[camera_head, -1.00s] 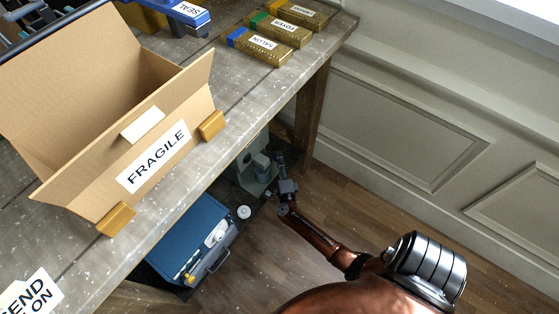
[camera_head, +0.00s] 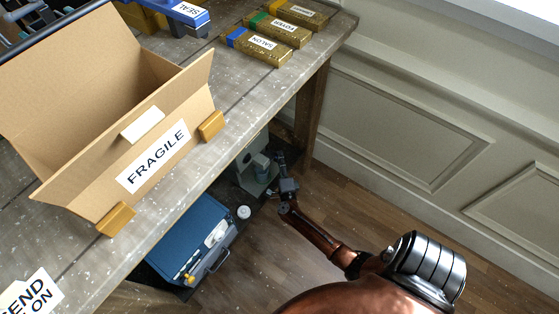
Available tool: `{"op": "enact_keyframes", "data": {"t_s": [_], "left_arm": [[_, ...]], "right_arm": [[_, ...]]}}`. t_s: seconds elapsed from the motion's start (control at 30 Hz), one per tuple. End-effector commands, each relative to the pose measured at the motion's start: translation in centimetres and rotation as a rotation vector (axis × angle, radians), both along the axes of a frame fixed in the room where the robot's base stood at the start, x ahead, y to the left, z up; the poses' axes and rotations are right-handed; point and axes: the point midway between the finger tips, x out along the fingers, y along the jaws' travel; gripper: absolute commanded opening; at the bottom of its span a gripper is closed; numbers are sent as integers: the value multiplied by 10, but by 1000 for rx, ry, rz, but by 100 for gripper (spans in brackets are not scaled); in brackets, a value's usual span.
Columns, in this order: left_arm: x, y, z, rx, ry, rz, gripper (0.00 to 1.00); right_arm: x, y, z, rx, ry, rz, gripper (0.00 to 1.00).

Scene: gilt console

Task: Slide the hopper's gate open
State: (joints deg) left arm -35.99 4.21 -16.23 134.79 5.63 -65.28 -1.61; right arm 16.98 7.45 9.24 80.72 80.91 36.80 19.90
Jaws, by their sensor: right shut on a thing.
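The hopper (camera_head: 252,177) is a grey-green housing low under the table's right end, partly hidden by the tabletop edge. A darker blue-grey part shows in its front opening. My right gripper (camera_head: 281,162) reaches down beside the table to the hopper's right side. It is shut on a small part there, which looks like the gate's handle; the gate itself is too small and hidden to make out. My left gripper is not in view.
An open cardboard box marked FRAGILE (camera_head: 157,158) stands on the table (camera_head: 205,170). Labelled gold blocks (camera_head: 258,46) lie at the far end. Below are a blue case (camera_head: 192,240) and a small white round item (camera_head: 243,212). The floor right of the table is clear.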

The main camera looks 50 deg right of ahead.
Motion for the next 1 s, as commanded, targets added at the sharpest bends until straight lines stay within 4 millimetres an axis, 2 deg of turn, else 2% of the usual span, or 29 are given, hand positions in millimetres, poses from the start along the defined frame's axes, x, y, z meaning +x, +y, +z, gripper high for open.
{"op": "enact_keyframes", "data": {"t_s": [0.2,0.5,0.53,0.6,0.77,1.0], "left_arm": [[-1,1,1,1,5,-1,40],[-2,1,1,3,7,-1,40],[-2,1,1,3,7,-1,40],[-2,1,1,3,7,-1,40],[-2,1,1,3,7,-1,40],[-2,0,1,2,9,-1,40]], "right_arm": [[3,-37,0,-1,2,-1,0],[3,-42,0,0,1,-2,0],[3,-42,0,0,1,-2,20],[3,-42,0,-1,2,-2,25],[3,-41,0,0,1,-1,36],[3,-40,0,0,1,0,36]]}}
